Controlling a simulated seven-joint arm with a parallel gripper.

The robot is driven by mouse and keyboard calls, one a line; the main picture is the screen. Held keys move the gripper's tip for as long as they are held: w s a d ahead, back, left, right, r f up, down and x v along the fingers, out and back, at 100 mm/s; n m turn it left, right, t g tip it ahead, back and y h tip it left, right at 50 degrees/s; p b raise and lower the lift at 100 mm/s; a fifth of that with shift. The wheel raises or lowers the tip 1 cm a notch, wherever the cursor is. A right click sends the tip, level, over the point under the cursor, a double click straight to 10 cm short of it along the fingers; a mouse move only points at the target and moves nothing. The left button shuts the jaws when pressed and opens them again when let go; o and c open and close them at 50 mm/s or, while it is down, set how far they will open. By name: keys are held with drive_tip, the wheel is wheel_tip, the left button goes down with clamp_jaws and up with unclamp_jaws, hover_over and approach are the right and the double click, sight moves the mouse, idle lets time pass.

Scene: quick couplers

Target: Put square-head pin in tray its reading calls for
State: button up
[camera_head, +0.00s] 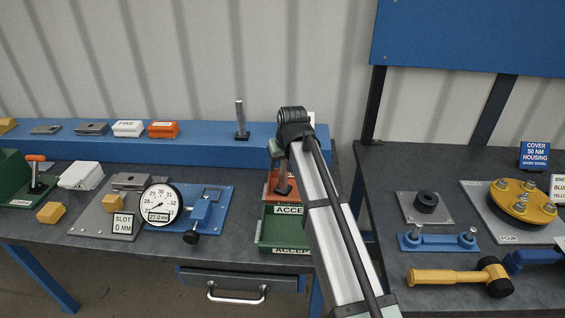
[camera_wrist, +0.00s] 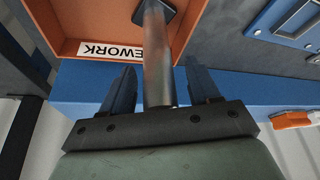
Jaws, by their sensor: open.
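A grey pin with a dark square head (camera_wrist: 156,55) stands head down in the orange tray (camera_wrist: 88,22), whose label partly reads "EWORK". In the head view the pin (camera_head: 283,182) and orange tray (camera_head: 268,192) are partly hidden by my arm. My gripper (camera_wrist: 161,72) is open, with one finger on each side of the pin's shaft and gaps visible. In the head view my gripper (camera_head: 278,150) is above the orange tray. The green tray (camera_head: 268,236), labelled "ACCE…", is in front of it. The dial gauge (camera_head: 161,204) has a small display that seems to read 27.0.
Another upright grey pin with a dark base (camera_head: 240,118) stands on the blue ledge (camera_head: 205,148). A blue fixture (camera_head: 204,212) and a "SLOT 0 MM" sign (camera_head: 122,225) are left of the trays. The right table holds a yellow mallet (camera_head: 455,276) and a yellow flange (camera_head: 522,200).

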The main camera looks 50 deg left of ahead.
drive_tip(key=v, duration=1.2)
drive_tip(key=shift+s, duration=0.1)
idle(0.4)
